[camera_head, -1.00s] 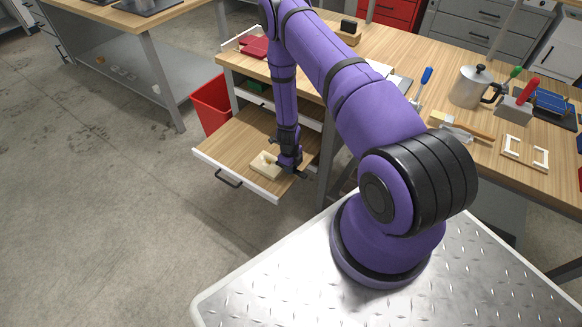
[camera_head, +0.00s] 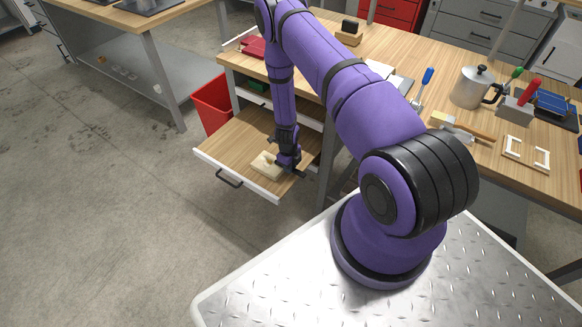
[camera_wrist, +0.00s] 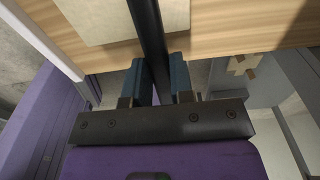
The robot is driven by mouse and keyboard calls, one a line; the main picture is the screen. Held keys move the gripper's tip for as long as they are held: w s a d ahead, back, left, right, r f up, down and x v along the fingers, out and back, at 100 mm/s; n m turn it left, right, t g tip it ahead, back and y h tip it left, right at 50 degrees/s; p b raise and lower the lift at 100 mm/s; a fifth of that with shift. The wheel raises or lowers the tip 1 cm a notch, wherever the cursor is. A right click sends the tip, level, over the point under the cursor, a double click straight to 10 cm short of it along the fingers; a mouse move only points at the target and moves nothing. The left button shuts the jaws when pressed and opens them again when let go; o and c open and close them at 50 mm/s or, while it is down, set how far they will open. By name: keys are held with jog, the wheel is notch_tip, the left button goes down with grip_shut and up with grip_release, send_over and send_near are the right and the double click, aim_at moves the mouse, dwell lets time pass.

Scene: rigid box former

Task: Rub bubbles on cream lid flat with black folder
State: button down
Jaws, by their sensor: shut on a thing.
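The cream lid (camera_head: 264,168) lies in the pulled-out wooden drawer in the head view. It also shows as a pale flat panel at the top of the wrist view (camera_wrist: 95,20). My gripper (camera_head: 287,163) points down over the lid's right side. In the wrist view my gripper (camera_wrist: 158,63) has its two blue-grey fingers shut on the black folder (camera_wrist: 148,25), a narrow dark bar. The folder's far end reaches over the lid. Whether it touches the lid is hidden. I cannot make out any bubbles at this size.
The open drawer (camera_head: 225,148) sticks out below the workbench, with bare wood left of the lid. A red bin (camera_head: 212,104) stands behind it. The bench holds a metal pot (camera_head: 470,87), a white frame (camera_head: 526,153) and several tools. The floor at left is clear.

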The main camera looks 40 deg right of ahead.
jog(key=shift+w+a, duration=0.25)
jog(key=shift+w, duration=0.4)
dwell(0.5)
jog(key=shift+s+d+f, duration=0.1)
jog(key=shift+s+d, duration=0.15)
jog(key=shift+s, duration=0.35)
jog(key=shift+s+d+f, duration=0.1)
jog(key=shift+s+d, duration=0.1)
jog(key=shift+s, duration=0.35)
dwell(1.0)
jog(key=shift+w+a, duration=0.25)
jog(key=shift+w, duration=0.35)
jog(key=shift+w+a, duration=0.2)
jog(key=shift+w, duration=0.35)
dwell(0.7)
jog(key=shift+r, duration=3.55)
